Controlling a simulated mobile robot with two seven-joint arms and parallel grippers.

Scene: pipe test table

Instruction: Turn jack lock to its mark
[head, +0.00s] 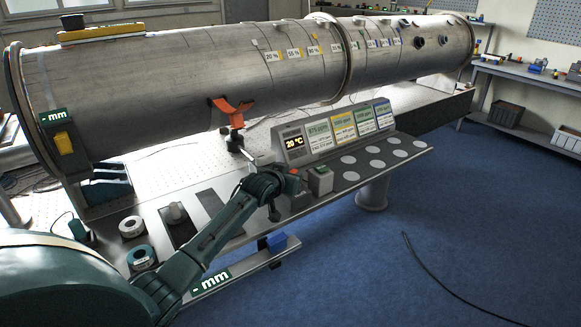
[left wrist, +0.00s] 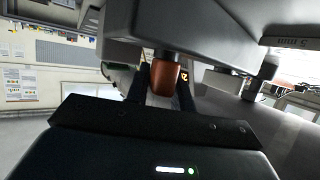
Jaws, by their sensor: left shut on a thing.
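A long grey pipe (head: 180,75) crosses the head view. An orange cradle (head: 232,108) on a jack post (head: 236,140) touches its underside. My left gripper (head: 272,205) is at the near edge of the bench, below and right of the jack; its fingertips are hard to make out there. In the left wrist view my gripper's two dark fingers (left wrist: 163,92) are shut on an orange-brown knob (left wrist: 164,72) under a grey block. I cannot make out the lock's mark. My right gripper is not in view.
A console with a 20 °C display (head: 294,143) and coloured panels stands right of my left gripper. A small box with a green top (head: 320,180) is close beside it. Tape rolls (head: 140,257) lie at the left. A black cable (head: 450,283) lies on the clear blue floor.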

